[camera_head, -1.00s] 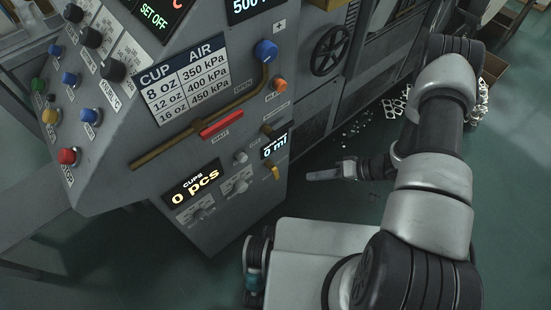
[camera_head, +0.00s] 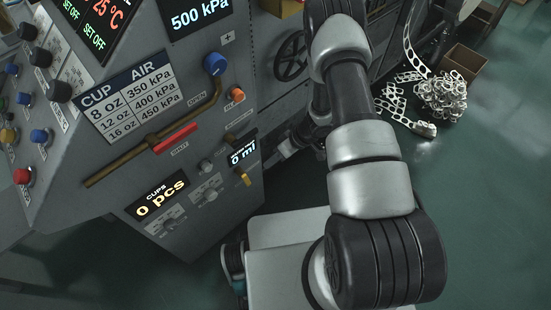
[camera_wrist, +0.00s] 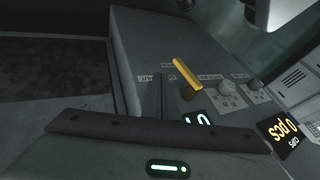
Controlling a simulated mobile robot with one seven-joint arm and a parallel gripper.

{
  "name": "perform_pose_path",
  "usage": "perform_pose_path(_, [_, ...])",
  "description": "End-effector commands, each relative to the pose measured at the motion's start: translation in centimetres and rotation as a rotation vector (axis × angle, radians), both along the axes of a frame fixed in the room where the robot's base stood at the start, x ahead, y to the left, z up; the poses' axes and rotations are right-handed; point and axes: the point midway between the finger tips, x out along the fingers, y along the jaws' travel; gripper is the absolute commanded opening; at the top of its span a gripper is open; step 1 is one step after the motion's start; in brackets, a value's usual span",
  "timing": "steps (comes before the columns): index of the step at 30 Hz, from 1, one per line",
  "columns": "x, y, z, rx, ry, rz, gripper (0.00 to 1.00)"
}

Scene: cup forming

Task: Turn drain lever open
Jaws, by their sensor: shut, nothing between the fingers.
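A small yellow lever (camera_head: 241,177) sits on the side of the grey machine, just below the "0 ml" display. I take it for the drain lever, but its label is too small to read. It also shows in the wrist view, where the yellow handle (camera_wrist: 190,75) slants across the panel on a brown pivot. My gripper (camera_wrist: 162,76) is shut and empty, its dark fingers just left of the yellow handle in the picture and apparently apart from it. In the head view my gripper (camera_head: 284,150) is right of the lever, partly hidden by my arm.
The "0 ml" display (camera_head: 243,152) and grey knobs (camera_head: 211,195) are close to the lever. A long brown rod lever with a blue knob (camera_head: 214,64) is above. A box (camera_head: 464,61) and a heap of pale scrap (camera_head: 440,97) lie on the floor at right.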

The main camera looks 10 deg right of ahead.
Motion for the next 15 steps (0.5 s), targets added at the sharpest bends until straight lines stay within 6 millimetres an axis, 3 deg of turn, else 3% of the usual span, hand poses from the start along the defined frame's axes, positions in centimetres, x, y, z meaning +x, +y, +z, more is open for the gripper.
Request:
perform_pose_path(1, [0.0,0.8,-1.4,0.002,0.002,0.001,0.0])
perform_pose_path(6, [0.0,2.8,-3.9,0.003,0.002,0.002,0.0])
perform_pose_path(15, [-1.8,5.4,-3.9,0.002,0.0,-0.001,0.0])
